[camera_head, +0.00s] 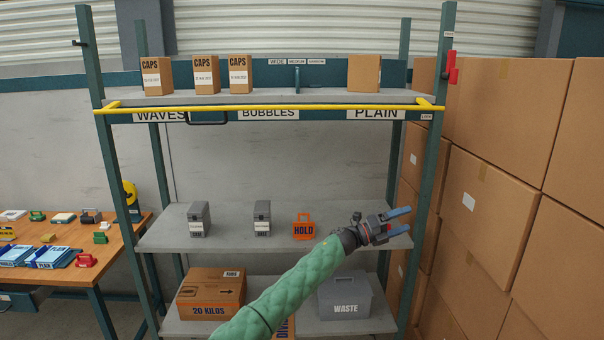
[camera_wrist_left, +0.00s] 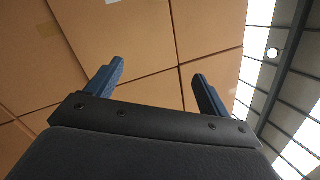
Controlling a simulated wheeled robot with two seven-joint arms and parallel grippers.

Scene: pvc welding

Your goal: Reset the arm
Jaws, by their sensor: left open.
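My left arm, in a green quilted sleeve (camera_head: 295,291), reaches up from the bottom of the head view. My left gripper (camera_head: 405,221) is open and empty in front of the right end of the middle shelf, its blue fingers pointing right. In the left wrist view the two blue fingers (camera_wrist_left: 155,85) stand wide apart with nothing between them, facing stacked cartons. The arm partly hides the lower shelf and an orange item on it. My right gripper does not show.
Large cartons (camera_head: 490,200) wall the right side. A cluttered wooden table (camera_head: 100,262) stands left.

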